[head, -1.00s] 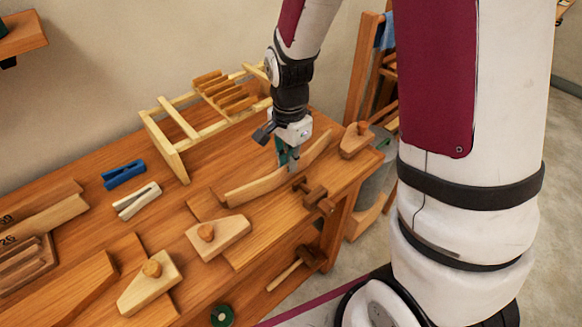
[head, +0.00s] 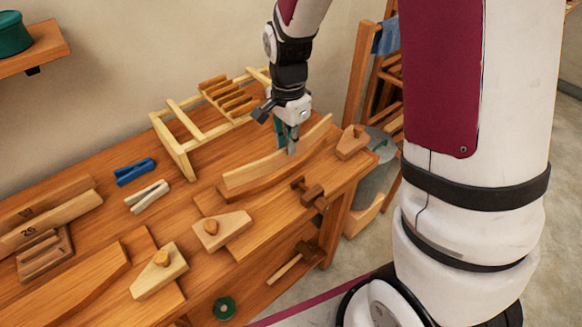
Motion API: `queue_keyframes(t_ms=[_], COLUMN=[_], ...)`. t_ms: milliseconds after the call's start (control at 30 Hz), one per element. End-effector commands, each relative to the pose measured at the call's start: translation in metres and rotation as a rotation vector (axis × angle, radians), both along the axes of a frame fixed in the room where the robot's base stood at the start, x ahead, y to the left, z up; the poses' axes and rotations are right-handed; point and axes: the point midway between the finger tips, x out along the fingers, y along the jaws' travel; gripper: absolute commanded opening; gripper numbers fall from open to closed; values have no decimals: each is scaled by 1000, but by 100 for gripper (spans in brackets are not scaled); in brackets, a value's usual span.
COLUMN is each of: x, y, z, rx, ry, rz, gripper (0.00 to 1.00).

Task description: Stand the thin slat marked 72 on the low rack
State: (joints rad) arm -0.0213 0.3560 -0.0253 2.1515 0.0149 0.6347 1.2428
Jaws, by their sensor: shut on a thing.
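My gripper (head: 290,149) is shut on a pale curved slat (head: 250,174), gripping it near its middle. The slat is held just above or along a darker curved form (head: 268,186) at the right end of the bench; I cannot tell whether they touch. No number is readable on this slat. The low rack (head: 178,153), a pale wooden frame, stands at the back of the bench, behind and left of my gripper. Several short brown slats (head: 228,98) lie across its far part; its near part looks empty.
The bench (head: 110,215) also holds a blue clip (head: 135,171), a white clip (head: 147,196), and pale knobbed blocks (head: 221,230) (head: 160,270) (head: 352,142). Boards at the left include one marked 26 (head: 50,224). A wooden clamp (head: 309,193) sits at the front edge. A shelf (head: 35,55) hangs at upper left.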

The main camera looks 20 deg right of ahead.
Motion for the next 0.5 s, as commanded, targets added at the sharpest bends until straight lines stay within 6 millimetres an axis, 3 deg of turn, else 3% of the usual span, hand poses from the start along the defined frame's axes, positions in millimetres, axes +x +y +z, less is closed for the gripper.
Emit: queue_keyframes(t_ms=[500], x=[-1], y=[0], z=[35], rx=[0], ry=[-2], rz=[1], gripper=[0])
